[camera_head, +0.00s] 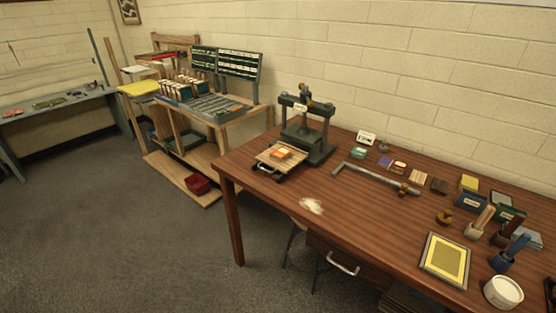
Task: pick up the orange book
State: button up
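A small orange block-like thing (281,153), which looks like the orange book, lies on a pale wooden board (268,163). The board sits at the front of a dark press (308,125) near the left end of the brown wooden table (345,205). The orange book's top and front show, and nothing covers it. My gripper does not show in the head view.
A grey metal bar (372,178) lies right of the press. Small coloured books (385,161), a yellow framed panel (444,260) and a white tub (503,291) stand further right. A wooden workbench (215,115) stands behind left. Grey floor (110,220) at the left is open.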

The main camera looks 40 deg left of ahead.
aim_at(280, 154)
jog(key=z, duration=0.6)
jog(key=i, duration=0.75)
jog(key=u, duration=2.7)
jog(key=i, duration=0.5)
jog(key=u, duration=0.45)
jog(key=k, duration=0.6)
jog(key=u, duration=0.7)
jog(key=i, duration=1.55)
jog(key=z, duration=1.3)
jog(key=i, duration=0.35)
jog(key=z, duration=0.3)
